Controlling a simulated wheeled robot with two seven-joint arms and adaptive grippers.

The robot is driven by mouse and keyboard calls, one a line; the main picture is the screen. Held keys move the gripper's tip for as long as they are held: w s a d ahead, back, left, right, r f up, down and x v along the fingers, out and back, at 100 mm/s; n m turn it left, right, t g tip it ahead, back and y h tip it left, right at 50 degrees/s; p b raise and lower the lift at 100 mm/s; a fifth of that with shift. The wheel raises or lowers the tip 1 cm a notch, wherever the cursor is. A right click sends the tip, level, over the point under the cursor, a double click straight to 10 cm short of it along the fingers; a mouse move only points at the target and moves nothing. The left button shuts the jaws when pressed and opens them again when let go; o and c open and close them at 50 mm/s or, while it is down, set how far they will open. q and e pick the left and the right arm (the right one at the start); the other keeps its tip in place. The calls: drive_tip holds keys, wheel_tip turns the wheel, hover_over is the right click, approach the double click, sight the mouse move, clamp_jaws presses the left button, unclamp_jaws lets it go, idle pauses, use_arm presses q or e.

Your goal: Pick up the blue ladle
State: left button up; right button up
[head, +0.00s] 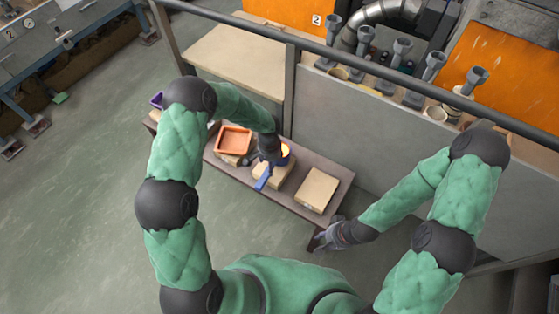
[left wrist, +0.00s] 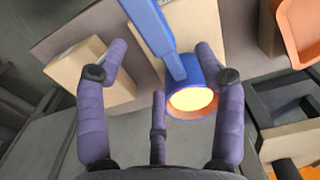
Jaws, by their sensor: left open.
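The blue ladle (head: 263,181) lies on a pale block on the low bench, its handle pointing toward me and its bowl glowing yellow-orange inside. In the left wrist view the ladle's handle (left wrist: 150,25) runs up between my finger tips, and its round bowl sits near the right finger. My left gripper (head: 268,150) is right over the ladle, its fingers open around the handle (left wrist: 160,62); contact cannot be told. In the head view my left wrist hides part of the ladle. My right gripper (head: 330,236) is by the bench's right front corner, its fingers too small to read.
An orange tray (head: 233,141) stands on the bench left of the ladle. Another pale block (head: 318,190) lies to the right. A purple object (head: 157,99) is at the bench's far left end. A grey panel (head: 350,120) rises behind the bench.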

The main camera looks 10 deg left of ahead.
use_arm(q)
wheel_tip(320, 180, down, 6)
drive_tip(key=shift+d+r+b, duration=0.1)
drive_tip(key=shift+r+b, duration=0.05)
drive_tip(key=shift+b, duration=0.95)
drive_tip(key=shift+r, duration=0.1)
clamp_jaws()
